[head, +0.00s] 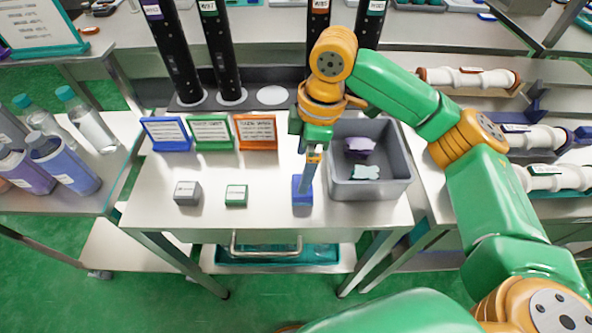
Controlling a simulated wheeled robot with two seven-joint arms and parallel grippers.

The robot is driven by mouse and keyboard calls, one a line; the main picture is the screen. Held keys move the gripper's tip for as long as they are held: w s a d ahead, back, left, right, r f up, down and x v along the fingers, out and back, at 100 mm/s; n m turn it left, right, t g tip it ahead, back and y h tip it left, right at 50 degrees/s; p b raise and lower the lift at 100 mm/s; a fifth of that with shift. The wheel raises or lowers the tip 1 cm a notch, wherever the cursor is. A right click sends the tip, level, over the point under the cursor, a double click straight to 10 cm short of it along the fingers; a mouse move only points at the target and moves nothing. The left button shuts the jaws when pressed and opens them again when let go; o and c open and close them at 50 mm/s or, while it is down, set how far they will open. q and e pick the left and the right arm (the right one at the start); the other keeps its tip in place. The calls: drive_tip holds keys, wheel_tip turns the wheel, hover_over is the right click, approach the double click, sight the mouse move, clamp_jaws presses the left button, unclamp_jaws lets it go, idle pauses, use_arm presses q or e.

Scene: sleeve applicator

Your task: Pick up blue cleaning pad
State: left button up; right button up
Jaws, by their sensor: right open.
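The blue cleaning pad (298,198) is a small blue block on the white table, to the right of the green block and just left of the grey bin. My right gripper (308,182) points down directly over it, with its fingers at the pad. The gripper is open, and its fingers hide part of the pad. I cannot tell whether they touch it. My left gripper is not in view.
A grey block (187,193) and a green block (236,195) stand to the left on the table. The grey bin (373,190) holds a purple item (360,146) and a pale green item (366,172). Blue, green and orange-framed signs (255,131) stand behind.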

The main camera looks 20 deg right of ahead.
drive_tip(key=f, duration=0.1)
drive_tip(key=s+f, duration=0.1)
drive_tip(key=f, duration=0.3)
drive_tip(key=shift+s+a+f, duration=0.2)
drive_tip(key=shift+s+a, duration=0.05)
drive_tip(key=shift+w+f, duration=0.2)
drive_tip(key=shift+s+r, duration=0.1)
drive_tip(key=shift+s, duration=0.05)
drive_tip(key=c, duration=1.4)
drive_tip(key=shift+r, duration=0.25)
wheel_tip(320, 180, up, 3)
drive_tip(key=shift+f, duration=0.1)
drive_tip(key=s+d+r, duration=0.1)
drive_tip(key=s+r, duration=0.8)
drive_tip(key=s, duration=0.4)
drive_tip(key=shift+s+d+r, duration=0.25)
drive_tip(key=shift+s+r, duration=0.1)
drive_tip(key=shift+s, duration=0.05)
